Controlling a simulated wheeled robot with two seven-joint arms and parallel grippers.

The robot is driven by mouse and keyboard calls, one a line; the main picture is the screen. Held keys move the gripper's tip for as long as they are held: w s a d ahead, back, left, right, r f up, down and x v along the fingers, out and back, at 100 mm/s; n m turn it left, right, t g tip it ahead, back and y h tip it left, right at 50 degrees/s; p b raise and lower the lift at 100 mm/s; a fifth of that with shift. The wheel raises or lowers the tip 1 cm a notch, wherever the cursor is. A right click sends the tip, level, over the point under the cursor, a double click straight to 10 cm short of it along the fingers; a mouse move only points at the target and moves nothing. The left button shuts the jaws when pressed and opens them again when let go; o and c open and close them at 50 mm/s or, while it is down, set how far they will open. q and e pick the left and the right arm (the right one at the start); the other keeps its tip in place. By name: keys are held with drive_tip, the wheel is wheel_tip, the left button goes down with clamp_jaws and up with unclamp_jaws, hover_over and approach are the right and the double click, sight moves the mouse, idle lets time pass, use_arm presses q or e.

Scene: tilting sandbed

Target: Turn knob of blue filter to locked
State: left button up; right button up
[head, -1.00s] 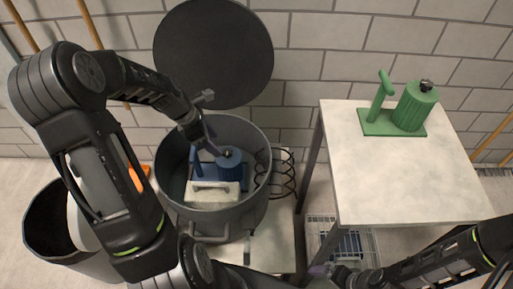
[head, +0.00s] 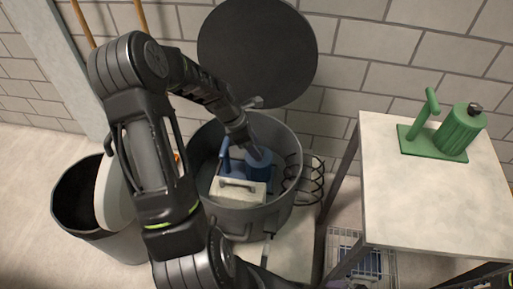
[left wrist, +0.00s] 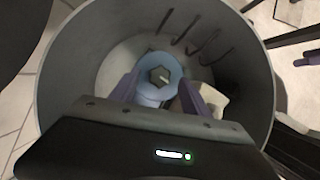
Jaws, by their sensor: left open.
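The blue filter (head: 261,171) stands inside a large grey pot (head: 285,212), with its blue upright handle (head: 225,160) to the left of its round body. My left gripper (head: 257,153) reaches down into the pot at the top of the filter and partly hides it. In the left wrist view the filter's dark, many-sided knob (left wrist: 160,75) lies between the two purple fingers of my open left gripper (left wrist: 160,84). The fingers are apart, one on each side of the knob; I cannot tell whether they touch it. My right gripper is not in view.
A white block with a handle (head: 238,192) lies in the pot in front of the filter. The pot's dark round lid (head: 258,50) stands up behind it. A green filter (head: 458,132) stands on the table (head: 425,205) at right. A dark bin (head: 80,190) is at left.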

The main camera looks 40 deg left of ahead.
use_arm(q)
drive_tip(key=shift+w+d+f, duration=0.15)
drive_tip(key=shift+w+f, duration=0.1)
drive_tip(key=shift+f, duration=0.4)
clamp_jaws()
